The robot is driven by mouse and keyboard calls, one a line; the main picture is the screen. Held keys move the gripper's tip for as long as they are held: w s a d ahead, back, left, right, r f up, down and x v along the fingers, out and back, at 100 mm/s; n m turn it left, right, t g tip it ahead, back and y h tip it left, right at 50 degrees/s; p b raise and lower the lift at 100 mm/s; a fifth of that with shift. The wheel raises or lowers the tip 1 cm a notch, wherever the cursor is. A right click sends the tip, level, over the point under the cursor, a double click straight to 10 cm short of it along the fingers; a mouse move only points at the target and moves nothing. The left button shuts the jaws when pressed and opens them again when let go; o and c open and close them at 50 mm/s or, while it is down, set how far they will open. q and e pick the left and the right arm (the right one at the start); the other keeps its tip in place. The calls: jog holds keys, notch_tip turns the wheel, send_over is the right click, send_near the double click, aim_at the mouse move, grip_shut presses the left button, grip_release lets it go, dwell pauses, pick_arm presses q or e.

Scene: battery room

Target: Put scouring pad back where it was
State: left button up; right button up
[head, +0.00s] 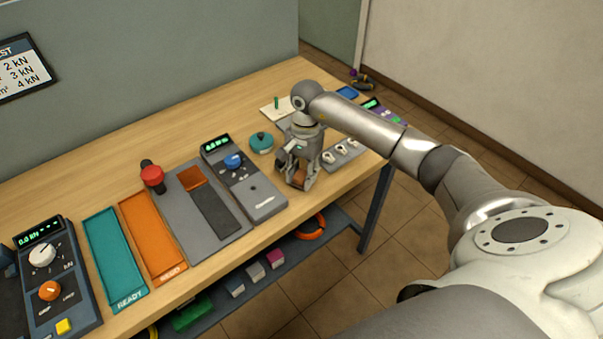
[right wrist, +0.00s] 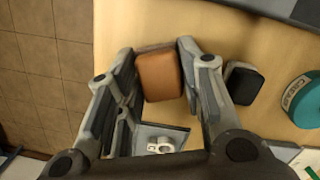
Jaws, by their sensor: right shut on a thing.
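My right gripper (head: 300,180) is low over the table near its front edge. It is shut on a brown block-shaped pad (right wrist: 159,78), which I take to be the scouring pad. In the right wrist view the pad sits between the two fingers of the gripper (right wrist: 158,60), with a greyish edge along one side. In the head view the pad (head: 299,179) shows only partly, between the fingers. I cannot tell whether it touches the table. A small black block (right wrist: 243,83) lies beside the right-hand finger. My left gripper is not in view.
Left of the gripper stands a grey meter (head: 262,200) with a blue knob. A teal round container (head: 261,143) is behind it. A switch strip (head: 343,155) is close on the right. Farther left are a grey plate (head: 178,222), an orange tray (head: 150,235) and a teal tray (head: 113,255).

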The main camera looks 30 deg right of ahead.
aim_at(304, 170)
jog(key=shift+f, duration=0.6)
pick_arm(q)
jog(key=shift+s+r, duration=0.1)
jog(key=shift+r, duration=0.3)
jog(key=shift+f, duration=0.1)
pick_arm(e)
jog(key=shift+f, duration=0.1)
jog(key=shift+f+b, duration=0.25)
jog(key=shift+b, duration=0.1)
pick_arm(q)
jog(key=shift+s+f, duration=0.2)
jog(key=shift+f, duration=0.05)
pick_arm(e)
jog(key=o, duration=1)
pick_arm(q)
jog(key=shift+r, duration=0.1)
pick_arm(e)
jog(key=shift+r, duration=0.15)
